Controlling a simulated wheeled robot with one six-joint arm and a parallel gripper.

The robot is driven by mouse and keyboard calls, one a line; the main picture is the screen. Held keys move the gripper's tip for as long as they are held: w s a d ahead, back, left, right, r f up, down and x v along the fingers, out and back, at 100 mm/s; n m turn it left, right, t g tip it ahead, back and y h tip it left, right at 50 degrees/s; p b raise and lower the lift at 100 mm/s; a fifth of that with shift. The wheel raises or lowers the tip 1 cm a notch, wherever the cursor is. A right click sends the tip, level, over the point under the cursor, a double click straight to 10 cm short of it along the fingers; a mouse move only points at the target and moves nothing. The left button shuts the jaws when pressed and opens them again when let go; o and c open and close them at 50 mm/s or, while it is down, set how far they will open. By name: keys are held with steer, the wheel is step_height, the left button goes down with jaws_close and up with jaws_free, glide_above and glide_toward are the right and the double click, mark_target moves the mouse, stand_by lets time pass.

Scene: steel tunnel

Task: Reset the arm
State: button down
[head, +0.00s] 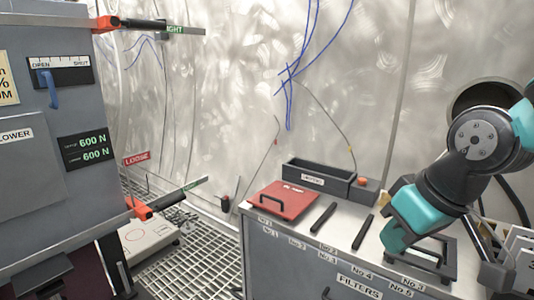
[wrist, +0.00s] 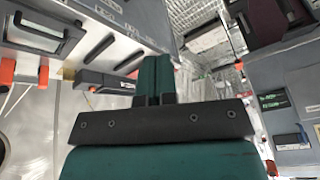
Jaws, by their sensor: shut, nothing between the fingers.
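My arm (head: 472,150), teal and dark grey, is bent at the right of the head view, over the right end of the filter bench. Its lower teal part hangs low, close above the bench top; I cannot tell in this view whether it touches anything. In the wrist view my gripper (wrist: 166,62) shows its two teal fingers side by side, pressed together, with nothing between them. A black plate with bolts crosses in front of their base. The bench top shows tilted beyond the fingers at upper left.
The filter bench (head: 293,262) has numbered slots. A red handled panel (head: 283,201), two dark bars and a grey tray (head: 318,178) lie on it. A dark handled frame (head: 437,256) is beside my arm. A grey cabinet (head: 45,130) stands left; metal grating (head: 212,262) lies between.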

steer(key=s+a+f+n+g+y, duration=0.1)
steer(key=s+a+n+g, duration=0.4)
steer(key=s, duration=0.7)
step_height(320, 180, up, 17)
steer(key=w+m+t+p, duration=0.1)
steer(key=m+p, duration=0.1)
steer(key=p, duration=1.5)
steer(key=shift+a+m, duration=0.25)
steer(key=shift+m, duration=0.05)
steer(key=shift+d, duration=0.15)
